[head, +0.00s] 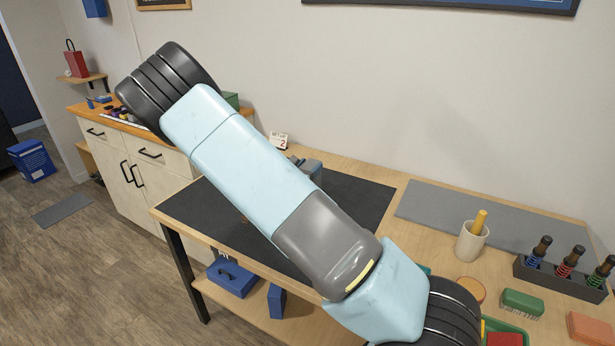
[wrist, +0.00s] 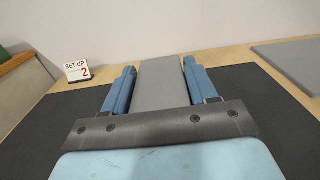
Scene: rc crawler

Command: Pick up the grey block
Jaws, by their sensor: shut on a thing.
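The grey block (wrist: 161,90) shows in the wrist view as a long, flat-faced grey shape between the two blue fingers of my gripper (wrist: 159,66). The fingers are shut on it, one along each side. Its lower end is hidden behind the dark bar of my gripper. In the head view my arm hides most of this area; only a small blue-grey part shows past the arm over the black mat (head: 359,202). I cannot tell whether the block touches the mat.
A set-up card (head: 278,140) stands by the wall, left of the block in the wrist view. A grey mat (head: 470,215) lies to the right.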

